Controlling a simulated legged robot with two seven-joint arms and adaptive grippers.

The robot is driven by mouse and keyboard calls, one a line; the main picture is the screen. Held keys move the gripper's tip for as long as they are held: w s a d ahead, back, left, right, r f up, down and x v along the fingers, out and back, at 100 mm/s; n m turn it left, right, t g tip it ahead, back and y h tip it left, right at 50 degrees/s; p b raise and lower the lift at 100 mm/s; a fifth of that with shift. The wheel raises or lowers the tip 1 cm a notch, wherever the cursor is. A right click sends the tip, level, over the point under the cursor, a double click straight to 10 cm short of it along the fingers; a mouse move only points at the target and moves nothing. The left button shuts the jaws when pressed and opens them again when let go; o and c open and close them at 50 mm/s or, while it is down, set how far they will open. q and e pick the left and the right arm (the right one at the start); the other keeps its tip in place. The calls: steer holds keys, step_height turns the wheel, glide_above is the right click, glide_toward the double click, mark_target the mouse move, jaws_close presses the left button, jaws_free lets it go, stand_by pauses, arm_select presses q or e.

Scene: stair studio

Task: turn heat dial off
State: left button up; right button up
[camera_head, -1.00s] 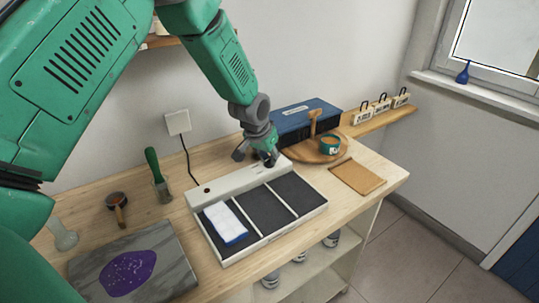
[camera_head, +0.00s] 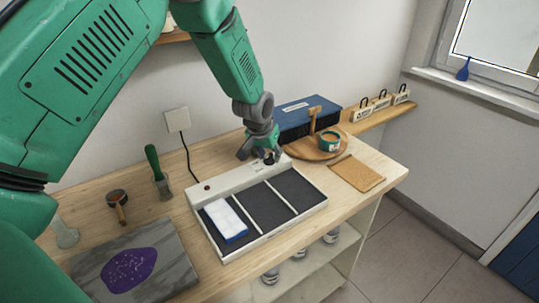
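The white appliance (camera_head: 231,177) with dark panels lies on the wooden counter. A small dark dial (camera_head: 269,159) shows at the right end of its back strip, partly covered by my gripper. A small dark reddish knob (camera_head: 207,188) sits at the strip's left end. My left gripper (camera_head: 257,156) is over the right end of the strip, close to the dial, with its fingers spread apart. I cannot tell whether a finger touches the dial. My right gripper is not in view.
A blue box (camera_head: 308,113) and a round board (camera_head: 306,150) with a teal cup (camera_head: 330,141) stand just right of the gripper. A white and blue block (camera_head: 225,219) lies on the left panel. A green-handled brush (camera_head: 157,172) stands at left.

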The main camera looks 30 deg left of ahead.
arm_select(q)
steer(key=v, duration=1.1)
steer(key=shift+r, duration=0.4)
steer(key=shift+s+f, duration=0.15)
